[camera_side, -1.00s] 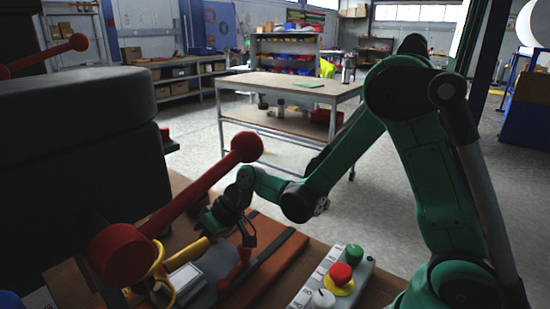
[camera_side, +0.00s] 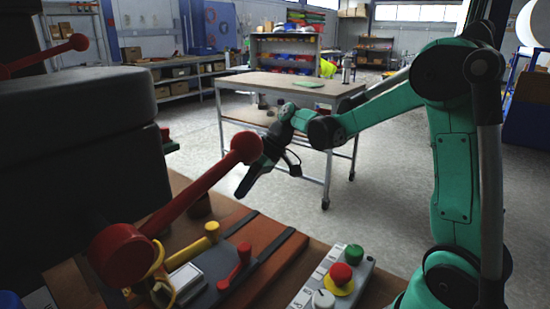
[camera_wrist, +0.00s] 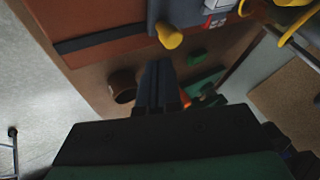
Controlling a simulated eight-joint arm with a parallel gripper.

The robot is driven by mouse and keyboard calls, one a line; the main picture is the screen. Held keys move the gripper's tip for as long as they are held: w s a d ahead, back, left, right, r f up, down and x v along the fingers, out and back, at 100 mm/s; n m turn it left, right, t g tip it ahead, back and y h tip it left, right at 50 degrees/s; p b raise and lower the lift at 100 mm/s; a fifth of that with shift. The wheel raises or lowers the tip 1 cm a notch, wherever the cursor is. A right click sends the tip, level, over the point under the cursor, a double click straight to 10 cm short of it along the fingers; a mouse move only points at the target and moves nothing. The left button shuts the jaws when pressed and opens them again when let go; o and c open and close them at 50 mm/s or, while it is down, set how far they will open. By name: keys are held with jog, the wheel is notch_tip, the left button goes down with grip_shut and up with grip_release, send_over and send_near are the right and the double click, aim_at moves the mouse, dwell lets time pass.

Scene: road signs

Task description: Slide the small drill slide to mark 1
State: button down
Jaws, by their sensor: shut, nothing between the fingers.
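A grey slide unit (camera_side: 212,262) sits on an orange-brown board (camera_side: 282,262) on the bench. It carries a yellow handle (camera_side: 200,245) and a red handle (camera_side: 234,268). No mark can be read, and I cannot tell which handle belongs to the small drill slide. My gripper (camera_side: 239,195) is shut and empty, in the air above and apart from the handles, its fingers slanting down-left. In the wrist view my shut fingers (camera_wrist: 158,66) show just below the yellow handle (camera_wrist: 170,37), with the grey unit (camera_wrist: 200,8) above.
A large red lever (camera_side: 185,200) with a ball end slants close to my gripper on the left. A button box (camera_side: 333,280) with green and red buttons stands at the front right. A brown cup (camera_wrist: 122,84) stands on the bench. A wheeled table (camera_side: 300,88) stands behind.

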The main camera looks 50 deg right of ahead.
aim_at(215, 228)
jog(key=d, duration=0.6)
jog(key=shift+n, duration=0.5)
jog(key=x, duration=1)
jog(key=shift+r, duration=0.1)
jog(key=a, duration=0.3)
jog(key=shift+s+a+f, duration=0.1)
jog(key=shift+a+f, duration=0.05)
jog(key=shift+f, duration=0.2)
jog(key=shift+s+a, duration=0.1)
jog(key=shift+a, duration=0.4)
jog(key=a, duration=0.4)
jog(key=shift+a, duration=0.3)
